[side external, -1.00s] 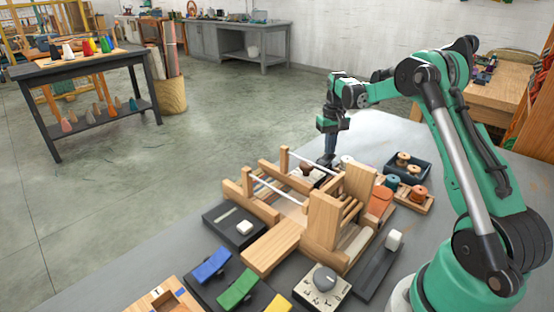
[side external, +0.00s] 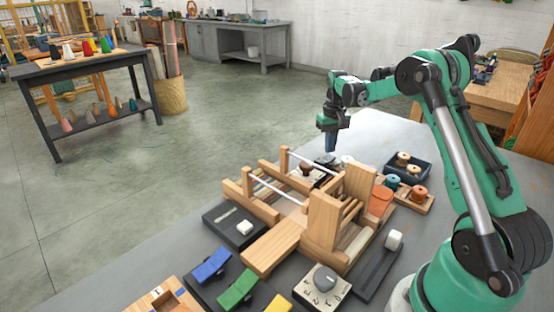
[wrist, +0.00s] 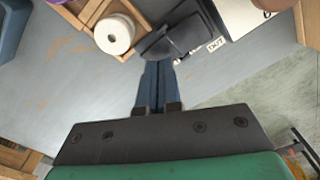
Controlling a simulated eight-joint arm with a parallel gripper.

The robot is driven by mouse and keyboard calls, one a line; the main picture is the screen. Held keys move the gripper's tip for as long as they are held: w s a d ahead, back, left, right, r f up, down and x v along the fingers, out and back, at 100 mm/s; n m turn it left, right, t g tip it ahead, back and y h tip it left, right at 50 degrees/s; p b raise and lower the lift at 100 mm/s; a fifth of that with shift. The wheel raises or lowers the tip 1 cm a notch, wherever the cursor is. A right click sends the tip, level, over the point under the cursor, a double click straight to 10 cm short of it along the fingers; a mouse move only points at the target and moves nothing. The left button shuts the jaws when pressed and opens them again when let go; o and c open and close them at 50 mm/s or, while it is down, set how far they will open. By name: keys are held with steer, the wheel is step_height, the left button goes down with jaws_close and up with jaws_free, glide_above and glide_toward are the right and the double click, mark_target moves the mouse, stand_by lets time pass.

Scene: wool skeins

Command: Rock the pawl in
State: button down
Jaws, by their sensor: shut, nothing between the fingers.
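My gripper (side external: 331,147) is shut and empty, pointing down above the table just behind the wooden loom (side external: 325,220). In the wrist view its blue fingers (wrist: 160,68) end close to a dark rocker-like piece (wrist: 172,40), which seems to be the pawl. A small white label (wrist: 216,44) with dark letters sits beside it; the letters are hard to read. I cannot tell whether the fingertips touch the dark piece, or which way it is tipped. In the side view the loom and my gripper largely hide this spot.
A white roll (wrist: 114,34) in a wooden tray lies left of the fingers in the wrist view. A dark bin of spools (side external: 408,166) stands right of the loom. Blue, green and yellow rockers (side external: 237,289) and a dial (side external: 324,283) are in front.

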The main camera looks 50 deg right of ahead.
steer(key=shift+r, duration=2.8)
steer(key=a+r+n+t, duration=0.2)
steer(key=a+r, duration=0.3)
steer(key=a, duration=0.3)
steer(key=s+a+n+t, duration=0.2)
steer(key=s+a, duration=0.3)
steer(key=a, duration=0.3)
steer(key=s+a+f+n+t, duration=0.1)
steer(key=s+a+n+t, duration=0.1)
steer(key=a, duration=0.7)
steer(key=s+t, duration=0.1)
steer(key=s, duration=0.1)
steer(key=shift+s+a+f, duration=0.3)
steer(key=shift+s, duration=0.1)
